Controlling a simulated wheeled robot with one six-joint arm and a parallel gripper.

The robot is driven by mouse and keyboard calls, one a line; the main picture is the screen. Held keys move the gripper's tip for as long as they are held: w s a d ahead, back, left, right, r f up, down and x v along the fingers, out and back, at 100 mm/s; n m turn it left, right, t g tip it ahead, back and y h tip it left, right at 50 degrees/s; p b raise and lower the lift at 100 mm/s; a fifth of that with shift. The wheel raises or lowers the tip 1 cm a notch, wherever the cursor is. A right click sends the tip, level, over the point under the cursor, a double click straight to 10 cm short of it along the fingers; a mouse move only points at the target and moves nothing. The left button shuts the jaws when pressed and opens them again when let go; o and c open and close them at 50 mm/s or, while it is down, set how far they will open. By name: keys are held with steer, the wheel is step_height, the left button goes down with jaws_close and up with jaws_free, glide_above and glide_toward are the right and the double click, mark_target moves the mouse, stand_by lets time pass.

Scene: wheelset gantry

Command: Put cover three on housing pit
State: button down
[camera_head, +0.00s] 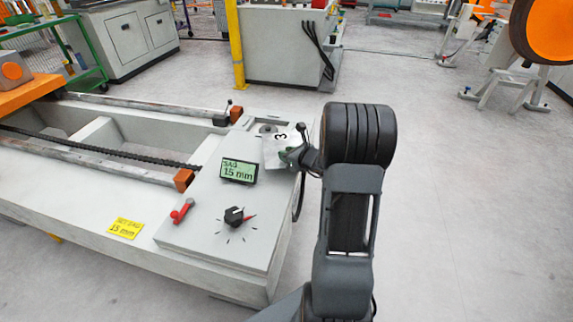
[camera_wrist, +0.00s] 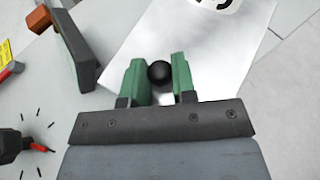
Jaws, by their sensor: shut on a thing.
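Cover three (camera_head: 277,144) is a light grey plate marked with a "3", at the far right end of the pale console top in the head view. In the wrist view the cover (camera_wrist: 205,50) lies under my fingers, with part of its number label at the top edge. My gripper (camera_wrist: 159,75) has green fingers shut on the black ball knob (camera_wrist: 159,72) of the cover. The housing pit (camera_head: 268,128) shows as a small dark patch just behind the cover; most of it is hidden. I cannot tell whether the cover is resting or held slightly above the surface.
A green display (camera_head: 239,170) reading 15 mm stands just left of the cover. A black dial (camera_head: 235,215) and a red lever (camera_head: 182,211) are on the console top nearer the front. Rails with a chain (camera_head: 100,148) run to the left.

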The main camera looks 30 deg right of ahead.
steer(key=shift+w+d+f, duration=0.1)
steer(key=shift+w+f, duration=0.3)
steer(key=shift+f, duration=0.1)
steer(key=shift+w+d+f+b, duration=0.15)
steer(key=shift+f+b, duration=0.6)
steer(key=shift+f, duration=0.9)
steer(key=shift+f, duration=0.2)
steer(key=c, duration=0.9)
jaws_free()
